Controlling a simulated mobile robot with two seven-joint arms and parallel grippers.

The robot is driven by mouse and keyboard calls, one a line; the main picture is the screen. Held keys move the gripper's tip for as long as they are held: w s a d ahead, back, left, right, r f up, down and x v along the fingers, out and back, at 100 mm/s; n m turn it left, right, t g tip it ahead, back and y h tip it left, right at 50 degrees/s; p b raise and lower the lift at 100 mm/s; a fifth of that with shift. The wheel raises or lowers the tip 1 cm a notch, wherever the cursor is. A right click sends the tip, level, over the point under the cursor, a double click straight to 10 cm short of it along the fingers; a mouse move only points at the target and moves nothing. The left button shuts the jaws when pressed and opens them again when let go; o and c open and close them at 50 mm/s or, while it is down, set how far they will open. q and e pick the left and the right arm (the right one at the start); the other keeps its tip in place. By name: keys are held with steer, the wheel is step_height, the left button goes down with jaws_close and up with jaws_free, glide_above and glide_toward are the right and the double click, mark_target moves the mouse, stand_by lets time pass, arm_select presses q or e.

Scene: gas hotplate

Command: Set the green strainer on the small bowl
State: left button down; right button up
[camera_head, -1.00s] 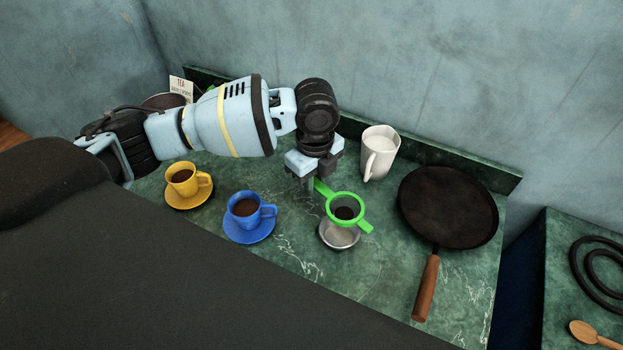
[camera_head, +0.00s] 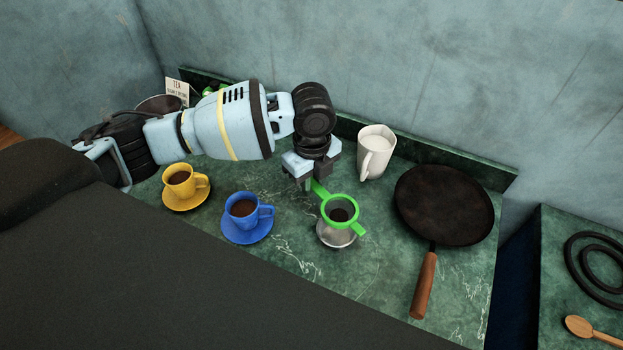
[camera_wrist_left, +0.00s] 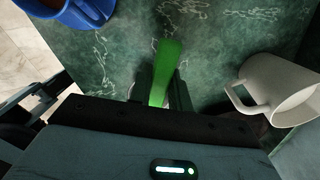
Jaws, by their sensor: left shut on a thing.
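The green strainer (camera_head: 359,229) is a ring with a dark mesh and a handle, over the small bowl (camera_head: 334,239) in the head view. The bowl is metallic, and its rim is partly hidden by the strainer. I cannot tell whether the strainer touches it. My left gripper (camera_head: 309,184) is shut on the strainer's handle, up and left of the ring. In the left wrist view the green handle (camera_wrist_left: 163,72) runs between the fingers; the ring is hidden there. My right gripper is not in view.
A white mug (camera_head: 376,155) stands close right of the gripper. A frying pan (camera_head: 445,205) lies further right. A blue cup (camera_head: 242,210) on a saucer and a yellow cup (camera_head: 180,183) on a saucer stand left. The counter in front of the bowl is clear.

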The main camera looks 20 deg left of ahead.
arm_select(q)
step_height(320, 180, down, 2)
steer(key=shift+s+f, duration=0.1)
steer(key=shift+f, duration=0.05)
steer(key=shift+f+b, duration=0.3)
steer(key=shift+f, duration=1.2)
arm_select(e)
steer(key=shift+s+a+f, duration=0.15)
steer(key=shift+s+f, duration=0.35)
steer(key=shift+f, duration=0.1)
arm_select(q)
steer(key=shift+f, duration=0.55)
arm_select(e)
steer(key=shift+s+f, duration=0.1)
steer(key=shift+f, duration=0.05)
arm_select(q)
steer(key=c, duration=1.2)
jaws_free()
